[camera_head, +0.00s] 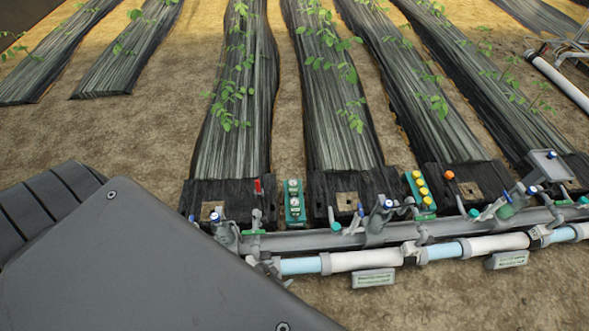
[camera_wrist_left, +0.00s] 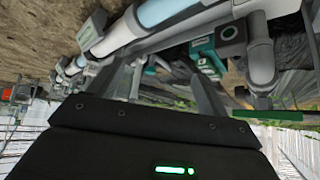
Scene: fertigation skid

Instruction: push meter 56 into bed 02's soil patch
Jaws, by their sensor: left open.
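My left gripper (camera_wrist_left: 168,68) shows in the left wrist view with its two fingers apart, near the pipework, with nothing seen between them. In the head view my dark left arm covers the lower left and hides the fingers. Square brown soil patches show in the black bed ends: a left one (camera_head: 211,210), a middle one (camera_head: 347,202) and a right one (camera_head: 469,190). A red-topped piece (camera_head: 257,187) and an orange-topped piece (camera_head: 449,175) stand on the black ends. I cannot read which is meter 56 or which bed is 02. My right gripper is not in view.
A grey manifold pipe (camera_head: 300,241) with several valves runs along the front of the beds. A green rack with round dials (camera_head: 294,203) and one with yellow tops (camera_head: 420,191) stand between beds. White and blue piping (camera_head: 367,259) lies in front. Bare soil shows nearer me.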

